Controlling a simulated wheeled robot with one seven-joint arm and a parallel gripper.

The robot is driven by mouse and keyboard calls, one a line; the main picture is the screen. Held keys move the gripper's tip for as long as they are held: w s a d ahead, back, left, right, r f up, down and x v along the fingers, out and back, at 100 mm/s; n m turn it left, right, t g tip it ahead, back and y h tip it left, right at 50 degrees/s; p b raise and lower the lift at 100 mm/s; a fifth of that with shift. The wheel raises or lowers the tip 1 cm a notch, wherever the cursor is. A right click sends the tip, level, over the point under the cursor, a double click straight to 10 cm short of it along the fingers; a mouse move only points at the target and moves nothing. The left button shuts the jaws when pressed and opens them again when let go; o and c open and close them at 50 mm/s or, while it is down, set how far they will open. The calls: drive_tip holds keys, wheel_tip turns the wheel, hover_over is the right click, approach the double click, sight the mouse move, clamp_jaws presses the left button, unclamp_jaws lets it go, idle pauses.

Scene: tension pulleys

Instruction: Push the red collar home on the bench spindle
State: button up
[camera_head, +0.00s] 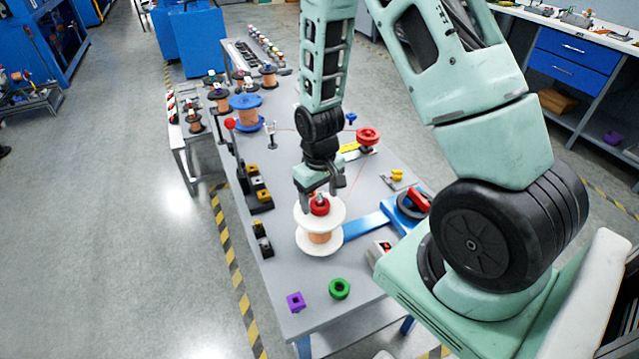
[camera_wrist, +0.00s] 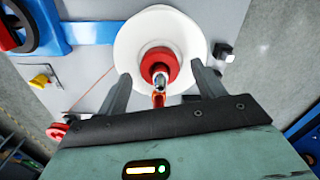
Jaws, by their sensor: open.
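The red collar (camera_head: 320,206) sits on top of the white-flanged spool (camera_head: 318,240) with copper-coloured winding. In the wrist view the red collar (camera_wrist: 160,64) is around the metal spindle tip (camera_wrist: 159,80), at the middle of the white flange (camera_wrist: 133,42). My gripper (camera_head: 318,200) is just above the spool, and its two fingers stand apart on either side of the collar. In the wrist view my gripper (camera_wrist: 162,88) is open and empty, with gaps between each finger and the collar. How far down the spindle the collar sits cannot be told.
A blue spool (camera_head: 246,110) stands at the back left. A blue arm with a black wheel (camera_head: 411,206) is to the right.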

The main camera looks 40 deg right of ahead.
wheel_tip(320, 180, up, 17)
drive_tip(key=b, duration=0.1)
drive_tip(key=shift+r, duration=0.15)
idle(0.6)
drive_tip(key=s+a+r+n, duration=0.15)
drive_tip(key=s+a, duration=0.25)
drive_tip(key=a, duration=0.4)
drive_tip(key=s+a+r+n, duration=0.1)
drive_tip(key=s+a+n, duration=0.25)
drive_tip(key=a, duration=0.45)
drive_tip(key=s+a+n, duration=0.3)
drive_tip(key=s+a, duration=0.3)
drive_tip(key=s, duration=0.4)
drive_tip(key=shift+s+a+y, duration=0.25)
drive_tip(key=shift+a+y, duration=0.05)
drive_tip(key=shift+a, duration=0.05)
drive_tip(key=c, duration=1)
